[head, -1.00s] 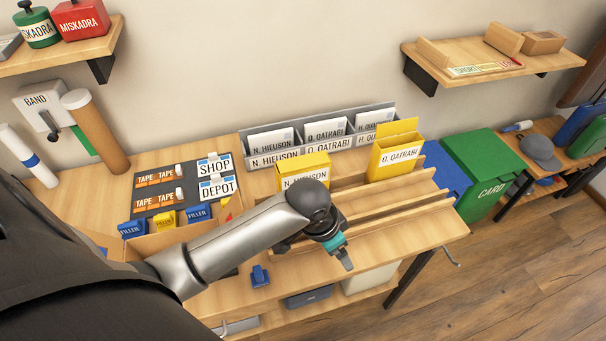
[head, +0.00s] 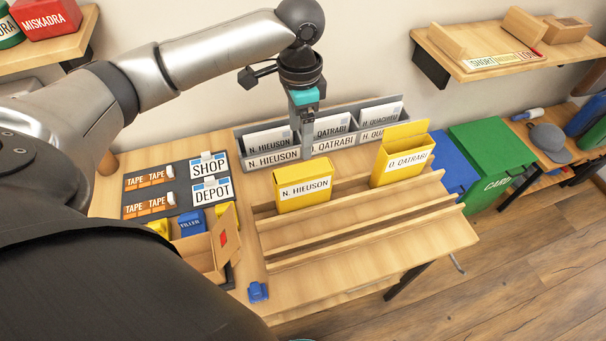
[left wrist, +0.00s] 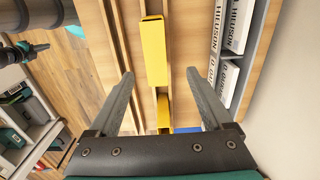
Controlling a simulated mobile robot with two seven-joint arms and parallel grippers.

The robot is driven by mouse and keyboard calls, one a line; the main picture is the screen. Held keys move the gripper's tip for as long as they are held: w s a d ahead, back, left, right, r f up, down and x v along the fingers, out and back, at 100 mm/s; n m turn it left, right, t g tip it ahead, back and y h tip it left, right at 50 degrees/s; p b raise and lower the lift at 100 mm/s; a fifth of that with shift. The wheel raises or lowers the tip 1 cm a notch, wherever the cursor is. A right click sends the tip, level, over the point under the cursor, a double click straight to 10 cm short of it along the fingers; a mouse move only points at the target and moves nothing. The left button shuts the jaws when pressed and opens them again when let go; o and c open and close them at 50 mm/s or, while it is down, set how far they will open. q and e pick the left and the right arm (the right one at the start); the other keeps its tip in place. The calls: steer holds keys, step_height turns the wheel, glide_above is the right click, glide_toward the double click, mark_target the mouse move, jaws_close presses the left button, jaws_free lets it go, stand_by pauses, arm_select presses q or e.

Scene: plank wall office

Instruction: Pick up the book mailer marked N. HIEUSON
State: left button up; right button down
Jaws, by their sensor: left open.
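The yellow book mailer marked N. HIEUSON (head: 303,189) stands upright in the slotted wooden rack (head: 350,222), at its left end. My left gripper (head: 305,150) is above and behind it, pointing down, in front of the grey sorter. In the left wrist view its fingers (left wrist: 160,76) are spread and empty. The top of the N. HIEUSON mailer (left wrist: 153,52) shows beyond and between them, apart from both. A second yellow mailer, marked O. A dark arm end with teal, seemingly my right gripper (left wrist: 30,48), shows small in the wrist view.
The grey sorter (head: 270,160) with labelled compartments stands close behind the rack. An open carton (head: 205,255) and a dark board (head: 150,200) with tape and labels lie left. A small blue object (head: 258,292) sits at the front edge. The rack's front slots are clear.

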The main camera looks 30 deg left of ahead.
mark_target(303, 170)
arm_select(q)
step_height(303, 170, down, 7)
steer(key=shift+r+b, duration=0.15)
steer(key=shift+b, duration=0.25)
steer(key=f, duration=0.4)
steer(key=shift+s+d+f+b, duration=0.1)
steer(key=shift+s+d+b, duration=0.05)
steer(key=shift+d+b, duration=0.2)
steer(key=shift+f, duration=0.55)
steer(key=shift+c, duration=0.4)
jaws_close()
